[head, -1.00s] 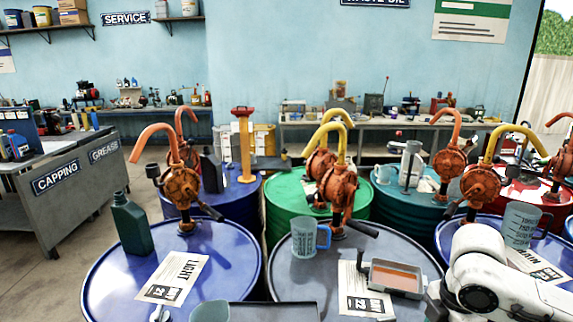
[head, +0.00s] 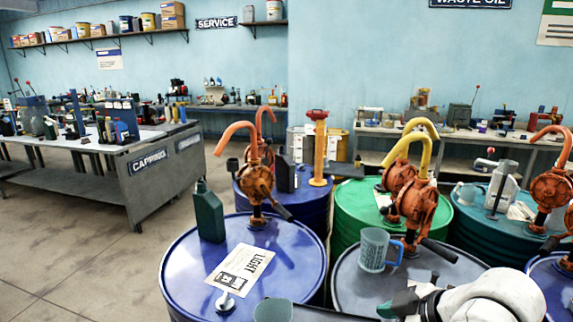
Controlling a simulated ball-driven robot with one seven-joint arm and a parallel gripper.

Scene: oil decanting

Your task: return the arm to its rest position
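My white arm (head: 495,296) shows at the bottom right, low in front of the grey drum (head: 350,285). A dark and pale end part reaches left from it, over the drum's near side. I cannot make out the fingers of my gripper there, nor whether they hold anything. A clear blue-handled measuring jug (head: 374,249) stands on the grey drum, left of the arm and apart from it. The drum's right front part is hidden behind the arm.
The blue drum (head: 188,262) at left carries a dark green bottle (head: 209,213), a LIGHT sheet (head: 240,268) and an orange hand pump (head: 257,180). More drums with pumps stand behind and to the right. Open floor (head: 70,240) lies left, before the capping bench (head: 165,170).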

